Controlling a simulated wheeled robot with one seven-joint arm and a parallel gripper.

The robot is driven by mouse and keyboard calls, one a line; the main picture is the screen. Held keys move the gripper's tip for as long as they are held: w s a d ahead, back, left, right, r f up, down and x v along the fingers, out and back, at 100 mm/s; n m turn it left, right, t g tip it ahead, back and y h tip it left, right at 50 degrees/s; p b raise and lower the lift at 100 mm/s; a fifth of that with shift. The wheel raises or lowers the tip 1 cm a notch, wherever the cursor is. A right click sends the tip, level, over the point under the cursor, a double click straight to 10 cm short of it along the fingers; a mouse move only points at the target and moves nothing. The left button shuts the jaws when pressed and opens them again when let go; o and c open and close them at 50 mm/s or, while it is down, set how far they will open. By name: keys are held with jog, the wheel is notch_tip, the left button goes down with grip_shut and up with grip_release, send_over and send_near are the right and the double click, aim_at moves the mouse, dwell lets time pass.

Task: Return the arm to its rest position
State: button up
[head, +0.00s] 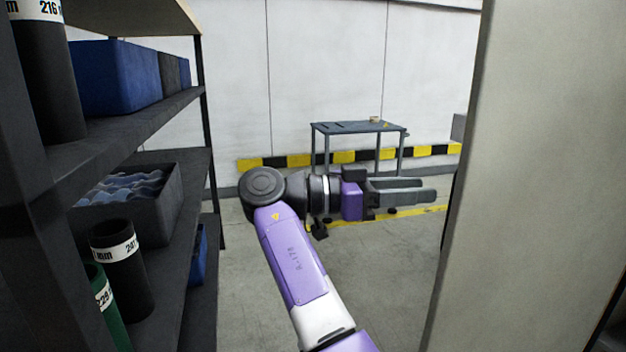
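My arm, purple, white and black, reaches up from the bottom middle of the head view and bends at a dark round joint. My gripper (428,190) extends to the right from that bend, with its dark grey fingers pointing right. The two fingers lie nearly one behind the other from this side, so the gap between them is hard to judge. I see no object held at the fingertips. The fingertips are close in the picture to the edge of the pale panel on the right, apart from it.
A dark shelf (180,115) at the left holds blue bins (115,78), a grey box (160,210) and labelled black and green tubes. A pale panel (540,180) stands close at the right. A small table (350,127) stands at the back wall. Clear floor lies between.

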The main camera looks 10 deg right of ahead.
jog(key=w+r+n+t, duration=0.2)
jog(key=w+n+t, duration=0.4)
jog(key=w, duration=0.1)
jog(key=w+a+f+n+t+y, duration=0.3)
jog(key=f+n+t+y, duration=0.15)
jog(key=f, duration=0.25)
jog(key=w+a+f+n+t+y, duration=0.3)
jog(key=f+n+t+y, duration=0.1)
jog(key=f+n+t, duration=0.15)
jog(key=s+a+f+n+t+y, duration=0.1)
jog(key=s+a+f+n+y, duration=0.3)
jog(key=s+f, duration=0.45)
jog(key=s+a+f+n+t+y, duration=0.1)
jog(key=s+f+n+y, duration=0.1)
jog(key=s+f+y, duration=0.65)
jog(key=s+d+f+m+g+h, duration=0.1)
jog(key=s+d, duration=0.2)
jog(key=s, duration=1.1)
jog(key=s+d+f+m+g+h, duration=0.1)
jog(key=s+d+f+m, duration=0.1)
jog(key=s, duration=1.2)
jog(key=s+d+f+m+g+h, duration=0.1)
jog(key=s+d, duration=0.2)
jog(key=s, duration=1.1)
notch_tip(320, 180, up, 16)
jog(key=p, duration=1.6)
